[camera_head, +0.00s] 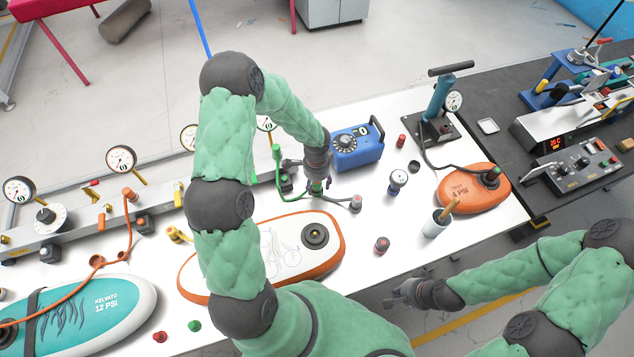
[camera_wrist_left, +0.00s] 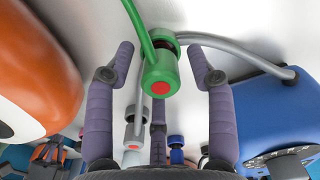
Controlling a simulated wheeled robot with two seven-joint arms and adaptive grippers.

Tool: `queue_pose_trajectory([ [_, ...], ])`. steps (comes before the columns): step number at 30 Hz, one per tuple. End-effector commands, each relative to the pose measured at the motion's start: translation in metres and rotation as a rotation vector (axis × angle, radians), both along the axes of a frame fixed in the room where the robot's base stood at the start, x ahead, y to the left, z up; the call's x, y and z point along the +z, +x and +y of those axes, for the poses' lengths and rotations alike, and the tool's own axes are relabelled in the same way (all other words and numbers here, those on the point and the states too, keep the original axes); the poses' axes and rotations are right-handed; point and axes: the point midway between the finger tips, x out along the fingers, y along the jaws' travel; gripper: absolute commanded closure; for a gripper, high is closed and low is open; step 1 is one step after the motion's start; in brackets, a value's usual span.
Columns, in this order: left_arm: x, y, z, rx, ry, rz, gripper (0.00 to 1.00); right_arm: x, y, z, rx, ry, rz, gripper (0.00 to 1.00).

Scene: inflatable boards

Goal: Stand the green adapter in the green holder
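The green adapter (camera_wrist_left: 160,75), a green cylinder with a red end and a green hose attached, sits between the spread fingers of my left gripper (camera_wrist_left: 160,62) in the left wrist view. Gaps show on both sides of it. In the head view my left gripper (camera_head: 322,184) points down over the white table, with a bit of the green adapter (camera_head: 316,188) below it. A green upright piece (camera_head: 276,152) and a dark block (camera_head: 286,185) stand just left; I cannot tell which is the green holder. My right gripper (camera_head: 408,292) is low at the table's front edge, empty.
A blue box (camera_head: 357,146) stands close right of the left gripper. An orange-rimmed board (camera_head: 327,218) lies in front. A gauge rail (camera_head: 75,236) is left.

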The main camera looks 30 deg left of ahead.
Motion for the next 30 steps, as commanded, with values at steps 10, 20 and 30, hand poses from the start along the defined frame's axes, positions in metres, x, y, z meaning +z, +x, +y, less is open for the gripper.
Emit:
queue_pose_trajectory([
  [10,0.025,0.001,0.001,0.001,0.002,-0.004,0.45,0.008,0.000,0.000,0.000,0.000,0.000,1.00],
  [20,0.091,0.000,0.001,0.001,0.001,-0.003,0.45,0.019,0.000,0.000,0.000,0.000,0.000,1.00],
  [30,0.122,0.000,0.001,0.000,0.001,-0.001,0.45,0.023,0.000,0.000,0.000,0.000,0.000,1.00],
])
